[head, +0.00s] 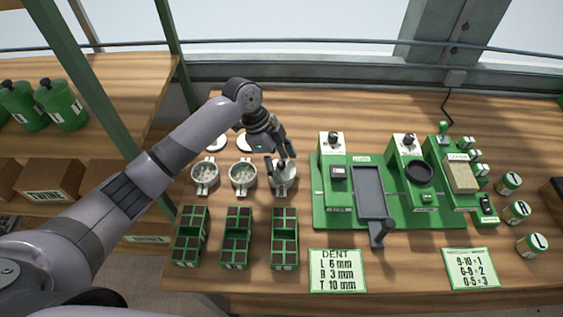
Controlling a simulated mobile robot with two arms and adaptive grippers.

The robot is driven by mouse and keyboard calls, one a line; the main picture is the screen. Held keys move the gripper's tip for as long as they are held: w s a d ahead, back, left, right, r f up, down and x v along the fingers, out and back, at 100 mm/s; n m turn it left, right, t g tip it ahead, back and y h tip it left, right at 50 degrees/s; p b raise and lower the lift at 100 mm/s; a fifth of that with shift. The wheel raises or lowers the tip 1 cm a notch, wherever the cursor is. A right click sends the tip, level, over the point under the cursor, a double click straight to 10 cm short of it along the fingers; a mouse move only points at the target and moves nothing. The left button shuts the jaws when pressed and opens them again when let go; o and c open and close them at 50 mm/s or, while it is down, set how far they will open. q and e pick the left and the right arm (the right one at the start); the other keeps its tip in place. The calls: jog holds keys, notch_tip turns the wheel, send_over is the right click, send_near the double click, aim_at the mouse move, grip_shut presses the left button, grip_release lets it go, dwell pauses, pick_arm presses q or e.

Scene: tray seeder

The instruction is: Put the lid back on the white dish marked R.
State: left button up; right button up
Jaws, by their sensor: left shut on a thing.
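Three white dishes with side handles stand in a row: a left dish (205,177), a middle dish (242,177) and a right dish (285,184). The left and middle dishes are open, with pale contents. I cannot read the mark on any dish, so I cannot tell which is R. Two white lids, a left one (217,142) and a right one (244,142), lie on the table behind them. My left gripper (281,165) is at the right dish, shut on what looks like a white lid, mostly hidden by the fingers. I cannot tell if that lid touches the dish.
Three green seed trays (285,240) stand in front of the dishes. A green seeder machine (345,215) stands close to the right. Two printed cards, including a DENT card (337,270), lie in front. Several labelled jars (517,212) stand at far right.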

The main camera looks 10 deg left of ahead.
pick_arm(q)
jog(key=shift+p, duration=0.35)
dwell(0.3)
dwell(0.4)
jog(key=c, duration=0.8)
jog(key=shift+r, duration=0.1)
jog(key=shift+p, duration=0.35)
grip_shut()
jog(key=shift+w+r, duration=0.2)
jog(key=shift+w, duration=0.25)
